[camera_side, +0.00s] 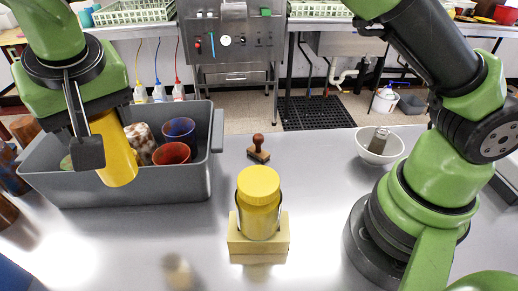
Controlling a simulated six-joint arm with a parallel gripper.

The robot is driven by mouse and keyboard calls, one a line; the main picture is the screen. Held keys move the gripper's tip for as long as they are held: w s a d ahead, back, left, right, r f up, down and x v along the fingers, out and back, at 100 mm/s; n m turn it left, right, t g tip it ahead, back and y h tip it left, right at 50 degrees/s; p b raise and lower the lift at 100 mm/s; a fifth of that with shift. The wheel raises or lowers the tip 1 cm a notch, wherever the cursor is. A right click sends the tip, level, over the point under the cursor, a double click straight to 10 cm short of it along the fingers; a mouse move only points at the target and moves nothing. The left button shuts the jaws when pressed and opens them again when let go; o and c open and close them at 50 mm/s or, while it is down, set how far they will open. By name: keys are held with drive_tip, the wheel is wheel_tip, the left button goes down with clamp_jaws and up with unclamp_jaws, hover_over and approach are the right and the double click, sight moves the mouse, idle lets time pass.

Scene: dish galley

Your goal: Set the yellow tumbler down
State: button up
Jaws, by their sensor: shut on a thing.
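My gripper (104,145) is at the left, shut on the yellow tumbler (119,163). One dark finger covers part of the tumbler's left side. The tumbler leans slightly in the picture, and its lower end overlaps the near side of the grey bin (150,191). I cannot tell from this view how high it is above the table or its exact distance from the bin's front wall.
The bin holds a mottled cup (141,141), a blue cup (180,129) and a red cup (171,153). A stamp (258,150) and a white bowl (366,153) stand behind. Bare table lies between bin and block.

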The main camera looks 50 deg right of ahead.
drive_tip(key=w+d+m+g+h, duration=0.1)
drive_tip(key=w+d+m+h, duration=0.15)
drive_tip(key=d+m, duration=0.75)
drive_tip(key=s+d+m+g, duration=0.2)
drive_tip(key=s+d+m, duration=0.3)
drive_tip(key=d, duration=0.4)
drive_tip(key=s+d+m+g, duration=0.2)
drive_tip(key=s+d+m, duration=0.25)
drive_tip(key=d, duration=0.45)
drive_tip(key=s+d+m+g, duration=0.35)
drive_tip(key=d+m, duration=0.25)
drive_tip(key=d, duration=0.3)
drive_tip(key=shift+t, duration=0.45)
drive_tip(key=shift+s+d+f, duration=0.1)
drive_tip(key=shift+s+f, duration=0.1)
drive_tip(key=shift+f, duration=3.55)
drive_tip(key=shift+s+d+f, duration=0.1)
drive_tip(key=shift+s+f, duration=0.05)
drive_tip(key=shift+f, duration=3.6)
drive_tip(key=shift+f, duration=0.1)
drive_tip(key=o, duration=0.9)
drive_tip(key=shift+o, duration=0.2)
